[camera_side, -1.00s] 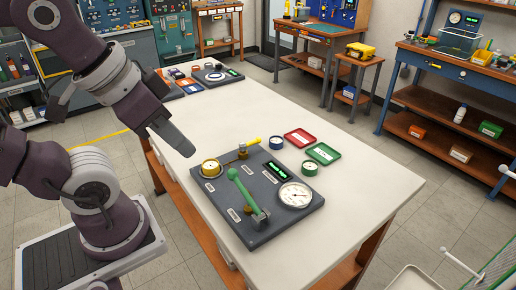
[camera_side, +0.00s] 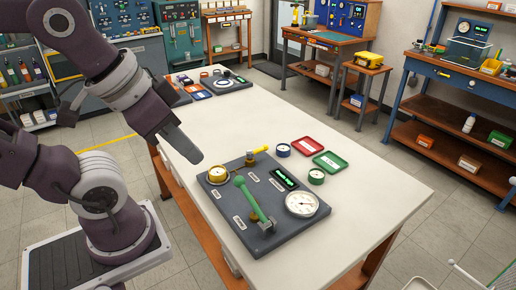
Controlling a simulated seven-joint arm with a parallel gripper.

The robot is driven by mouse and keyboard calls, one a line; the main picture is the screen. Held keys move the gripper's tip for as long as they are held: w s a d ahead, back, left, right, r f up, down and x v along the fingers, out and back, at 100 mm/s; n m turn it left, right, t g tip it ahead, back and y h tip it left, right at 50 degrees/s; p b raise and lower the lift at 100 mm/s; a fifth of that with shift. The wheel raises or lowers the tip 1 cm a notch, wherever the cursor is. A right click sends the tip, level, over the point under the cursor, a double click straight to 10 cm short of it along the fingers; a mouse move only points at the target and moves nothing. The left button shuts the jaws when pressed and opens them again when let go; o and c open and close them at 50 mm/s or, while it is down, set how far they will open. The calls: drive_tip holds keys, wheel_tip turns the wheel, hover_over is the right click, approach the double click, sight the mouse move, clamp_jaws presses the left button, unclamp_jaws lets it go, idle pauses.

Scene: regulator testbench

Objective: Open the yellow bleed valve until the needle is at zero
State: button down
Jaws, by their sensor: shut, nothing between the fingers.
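The dark grey regulator board (camera_side: 228,208) lies on the white bench. A yellow-handled valve lever (camera_side: 260,151) is at its back edge, the handle pointing to the back right. A brass-yellow round fitting (camera_side: 218,174) with a pale face sits at the board's left corner. A green lever (camera_side: 248,195) stands at the front middle, slanting up to the left. The white dial gauge (camera_side: 302,204) is at the right corner; its needle is too small to read. My gripper (camera_side: 198,159) is shut and empty, above the bench just left of the board, apart from the yellow lever.
A lit green display (camera_side: 284,178) is on the board. Red (camera_side: 307,145) and green (camera_side: 330,161) trays and small blue (camera_side: 283,150) and green (camera_side: 316,176) round pieces lie beyond it. More equipment (camera_side: 225,85) stands at the bench's far end. The bench front right is clear.

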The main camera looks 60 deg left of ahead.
drive_tip(key=c, duration=1.8)
unclamp_jaws()
drive_tip(key=shift+w, duration=0.1)
drive_tip(key=shift+c, duration=0.2)
drive_tip(key=o, duration=0.5)
drive_tip(key=shift+g+h, duration=0.3)
drive_tip(key=shift+g, duration=0.4)
drive_tip(key=w, duration=0.2)
drive_tip(key=w+a+r, duration=0.1)
drive_tip(key=w, duration=0.1)
drive_tip(key=w+r, duration=0.1)
drive_tip(key=shift+w+a, duration=0.15)
drive_tip(key=shift+w, duration=0.25)
drive_tip(key=shift+c, duration=0.2)
drive_tip(key=g+h, duration=0.2)
drive_tip(key=g, duration=0.2)
hover_over(258, 150)
drive_tip(key=w+a, duration=0.2)
drive_tip(key=a+f+x, duration=0.1)
drive_tip(key=a+x, duration=0.2)
drive_tip(key=x, duration=1.6)
drive_tip(key=a+x, duration=0.1)
drive_tip(key=x, duration=0.1)
drive_tip(key=shift+s+f, duration=0.4)
drive_tip(key=shift+f, duration=0.05)
drive_tip(key=shift+d+f, duration=0.15)
drive_tip(key=shift+f, duration=0.15)
